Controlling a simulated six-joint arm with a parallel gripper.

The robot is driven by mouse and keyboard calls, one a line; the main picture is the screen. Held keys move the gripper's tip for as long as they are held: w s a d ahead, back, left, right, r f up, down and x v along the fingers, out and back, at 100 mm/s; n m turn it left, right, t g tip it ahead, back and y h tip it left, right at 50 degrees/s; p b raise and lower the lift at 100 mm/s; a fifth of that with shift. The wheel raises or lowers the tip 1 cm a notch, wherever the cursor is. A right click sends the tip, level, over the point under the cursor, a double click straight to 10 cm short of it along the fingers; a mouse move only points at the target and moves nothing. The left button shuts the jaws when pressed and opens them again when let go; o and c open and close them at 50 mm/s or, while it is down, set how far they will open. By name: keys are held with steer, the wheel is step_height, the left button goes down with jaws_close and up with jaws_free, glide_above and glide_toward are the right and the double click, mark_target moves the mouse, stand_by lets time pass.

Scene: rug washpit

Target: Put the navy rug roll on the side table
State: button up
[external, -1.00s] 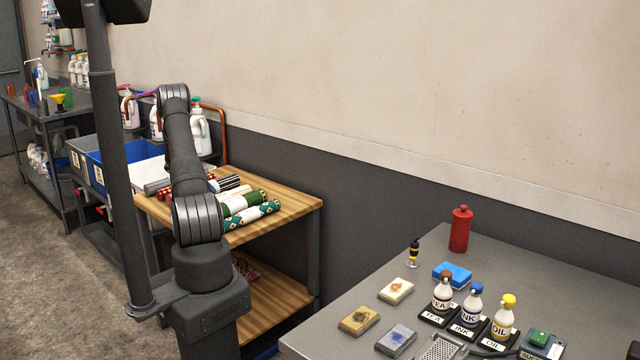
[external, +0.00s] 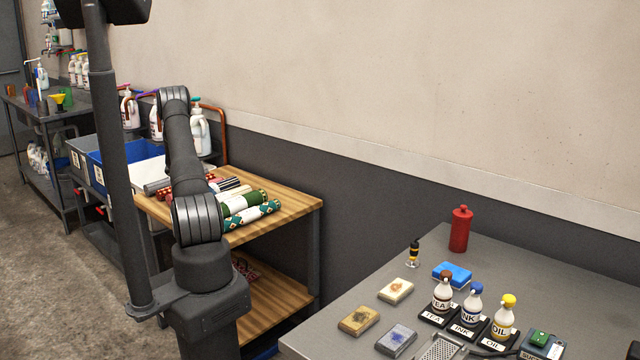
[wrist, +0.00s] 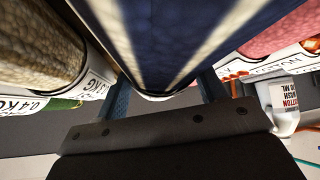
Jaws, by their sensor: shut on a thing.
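The navy rug roll (wrist: 190,35), dark blue with cream stripes, fills the top middle of the wrist view. My gripper (wrist: 165,93) is shut on it, with a finger at either side. In the external view my own arm hides the gripper, and a dark striped roll end (external: 228,184) shows among the rolls on the wooden table (external: 290,203). A grey table (external: 350,310) stands at the front right. I cannot tell which of the two is called the side table.
A tan roll (wrist: 40,45) lies close on the left of the navy one and a pink roll (wrist: 285,38) on the right. A green and white roll (external: 250,216) lies at the wooden table's front.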

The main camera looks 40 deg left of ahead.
steer(key=shift+f, duration=0.1)
steer(key=o, duration=1.5)
steer(key=shift+c, duration=0.2)
steer(key=v, duration=1.7)
steer(key=shift+s, duration=0.15)
steer(key=x, duration=1.7)
steer(key=shift+w, duration=0.2)
